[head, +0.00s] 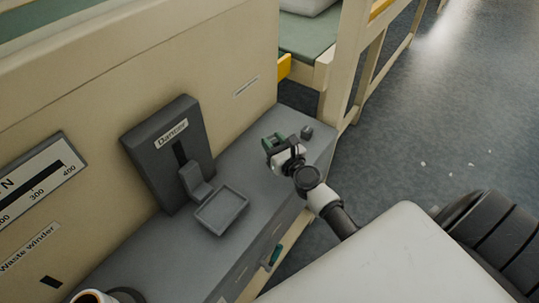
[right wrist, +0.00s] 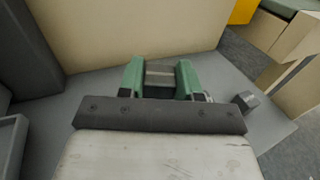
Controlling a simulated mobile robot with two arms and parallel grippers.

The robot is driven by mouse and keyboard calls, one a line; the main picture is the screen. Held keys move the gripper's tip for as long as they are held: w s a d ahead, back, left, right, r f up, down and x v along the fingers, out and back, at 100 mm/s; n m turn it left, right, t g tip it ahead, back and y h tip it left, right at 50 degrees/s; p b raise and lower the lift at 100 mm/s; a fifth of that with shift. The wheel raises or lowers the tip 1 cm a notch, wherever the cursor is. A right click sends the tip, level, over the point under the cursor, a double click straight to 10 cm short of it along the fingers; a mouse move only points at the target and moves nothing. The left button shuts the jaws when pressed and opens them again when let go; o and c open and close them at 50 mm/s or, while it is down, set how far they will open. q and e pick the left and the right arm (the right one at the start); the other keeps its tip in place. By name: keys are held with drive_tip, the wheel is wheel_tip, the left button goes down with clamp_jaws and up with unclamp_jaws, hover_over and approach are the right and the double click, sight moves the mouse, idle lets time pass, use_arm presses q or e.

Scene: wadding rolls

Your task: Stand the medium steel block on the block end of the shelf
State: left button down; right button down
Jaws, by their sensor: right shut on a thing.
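My right gripper (head: 274,142) is over the far right end of the grey shelf (head: 258,160). Its green fingers are shut on a grey steel block, taken as the medium one, which shows between them in the right wrist view (right wrist: 160,74). In the head view the gripper mostly hides this block. I cannot tell whether its underside touches the shelf. A smaller dark steel block (head: 307,132) stands on the shelf just right of the gripper, apart from it; it also shows in the right wrist view (right wrist: 247,101). My left gripper is not in view.
A dark upright device labelled Dantzer (head: 170,150) and a square tray (head: 222,210) stand on the shelf left of the gripper. A beige panel (head: 235,60) rises behind. A cup (head: 92,297) sits at the lower left. Bare shelf lies between tray and gripper.

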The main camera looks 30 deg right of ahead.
drive_tip(key=shift+w+a+f, duration=0.3)
drive_tip(key=shift+w, duration=0.25)
wheel_tip(320, 180, down, 4)
drive_tip(key=b, duration=0.4)
drive_tip(key=c, duration=1.1)
unclamp_jaws()
drive_tip(key=shift+s+f, duration=0.1)
drive_tip(key=shift+f, duration=0.05)
drive_tip(key=shift+o, duration=0.2)
